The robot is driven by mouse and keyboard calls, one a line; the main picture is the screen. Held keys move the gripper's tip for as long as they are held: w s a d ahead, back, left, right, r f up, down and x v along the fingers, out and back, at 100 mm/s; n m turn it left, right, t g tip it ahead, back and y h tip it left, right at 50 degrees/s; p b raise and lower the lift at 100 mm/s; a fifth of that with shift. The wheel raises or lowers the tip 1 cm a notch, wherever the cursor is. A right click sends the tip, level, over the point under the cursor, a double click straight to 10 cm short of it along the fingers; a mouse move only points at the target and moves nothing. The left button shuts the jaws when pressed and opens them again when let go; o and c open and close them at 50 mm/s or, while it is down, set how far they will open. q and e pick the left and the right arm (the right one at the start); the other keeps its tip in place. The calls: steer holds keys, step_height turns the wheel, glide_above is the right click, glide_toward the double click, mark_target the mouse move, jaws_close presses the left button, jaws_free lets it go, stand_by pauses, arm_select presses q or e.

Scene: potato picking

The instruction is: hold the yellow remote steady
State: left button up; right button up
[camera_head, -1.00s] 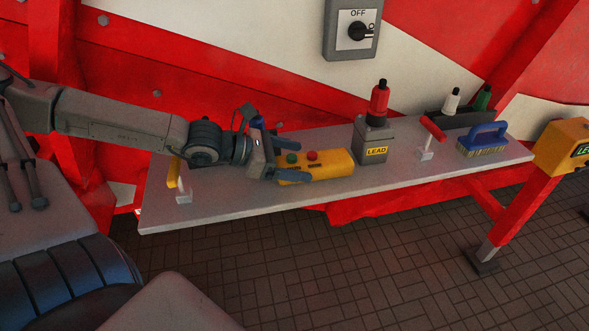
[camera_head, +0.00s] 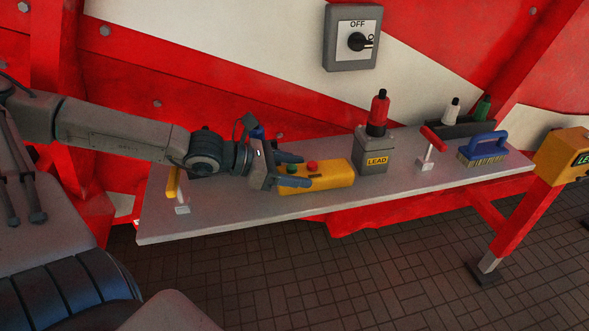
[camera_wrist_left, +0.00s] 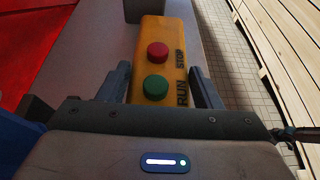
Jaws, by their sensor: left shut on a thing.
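The yellow remote (camera_head: 330,175) lies on the grey shelf (camera_head: 225,215), left of the grey LEAD box. It has a red button and a green button. In the left wrist view the remote (camera_wrist_left: 168,32) points away from me, with the words STOP and RUN beside its buttons. My left gripper (camera_head: 300,172) is shut on the near end of the remote, one finger along each side. The gripper also shows in the left wrist view (camera_wrist_left: 160,85). The end between the fingers is partly hidden by the gripper body. My right gripper is not in view.
The grey LEAD box (camera_head: 371,161) with a red bottle (camera_head: 378,112) stands just right of the remote. A yellow-handled lever (camera_head: 173,182) is near the shelf's left end. A red-handled lever (camera_head: 432,140) and a blue brush (camera_head: 485,143) are farther right. An OFF switch (camera_head: 352,38) is on the wall.

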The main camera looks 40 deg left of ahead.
arm_select(q)
steer(key=o, duration=1.2)
